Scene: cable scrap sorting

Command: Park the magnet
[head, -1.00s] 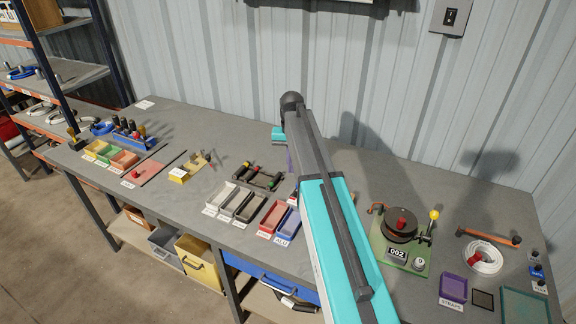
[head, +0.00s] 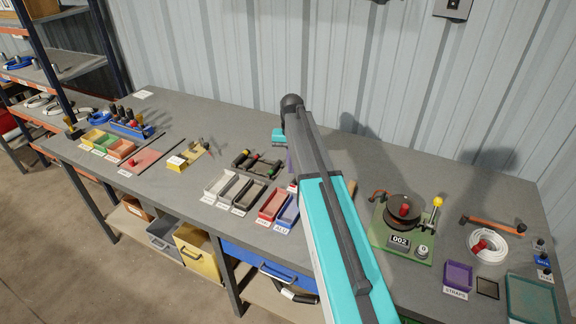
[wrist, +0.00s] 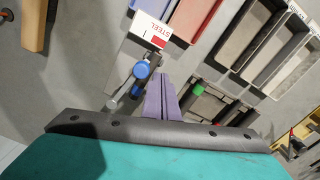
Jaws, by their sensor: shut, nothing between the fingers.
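My gripper shows in the wrist view as two purple fingers (wrist: 161,98), shut together with nothing between them. In the head view the fingers (head: 291,162) are mostly hidden by my arm. Just left of the fingers in the wrist view is a blue round-topped tool (wrist: 142,70) with a grey cylindrical part; it may be the magnet, but I cannot tell for sure. It looks apart from the fingers. A white and red card reading STEEL (wrist: 150,30) is just beyond it. In the head view my arm hides this tool.
A black rack with coloured handles (head: 257,166) is left of my arm. Grey trays (head: 215,193), a red tray (head: 272,206) and a blue tray (head: 289,214) line the bench front. A green reel machine (head: 402,242) stands right. The bench behind the rack is clear.

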